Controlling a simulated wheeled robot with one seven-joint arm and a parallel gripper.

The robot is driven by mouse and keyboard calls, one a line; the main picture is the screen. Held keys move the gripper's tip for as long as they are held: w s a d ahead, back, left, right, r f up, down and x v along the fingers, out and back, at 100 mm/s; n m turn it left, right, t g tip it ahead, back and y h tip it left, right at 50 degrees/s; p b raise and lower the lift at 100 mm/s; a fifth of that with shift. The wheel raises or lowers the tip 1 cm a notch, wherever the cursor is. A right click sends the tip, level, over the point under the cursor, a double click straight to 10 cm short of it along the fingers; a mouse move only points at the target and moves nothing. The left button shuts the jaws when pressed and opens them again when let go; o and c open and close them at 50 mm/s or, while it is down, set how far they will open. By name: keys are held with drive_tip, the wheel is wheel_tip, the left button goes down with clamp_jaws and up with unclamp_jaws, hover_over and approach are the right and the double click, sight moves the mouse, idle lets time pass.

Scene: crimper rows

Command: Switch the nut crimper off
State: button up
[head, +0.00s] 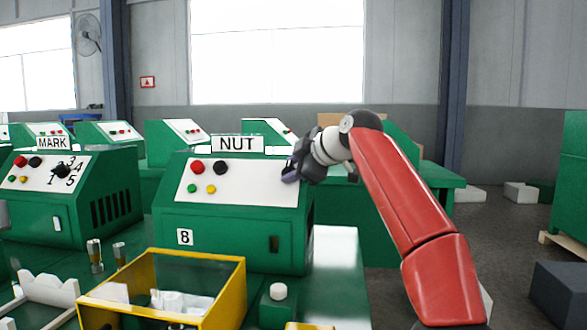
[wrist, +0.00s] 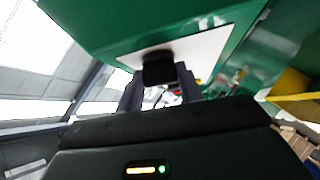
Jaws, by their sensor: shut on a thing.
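The nut crimper (head: 235,235) is a green machine under a NUT sign (head: 237,143), with an 8 label on its front. Its sloped white panel (head: 245,185) carries a red button (head: 197,167), a black button (head: 221,168), a green button (head: 192,188) and a yellow button (head: 211,189). My gripper (head: 290,175) is at the panel's right side and hides that part in the head view. In the wrist view, my gripper (wrist: 160,88) is shut on a black knob (wrist: 158,70) that stands on the white panel. The knob's setting cannot be read.
A yellow-framed bin (head: 235,285) with white pieces stands in front of the crimper. The MARK crimper (head: 95,210) is to the left, with a numbered dial. More green machines stand behind. A dark box (head: 560,290) lies on the floor at right.

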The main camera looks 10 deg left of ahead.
drive_tip(key=o, duration=1)
drive_tip(key=b+v, duration=0.1)
drive_tip(key=v, duration=0.6)
drive_tip(key=shift+s+d+r, duration=0.1)
drive_tip(key=shift+s+d, duration=0.15)
drive_tip(key=shift+d, duration=0.05)
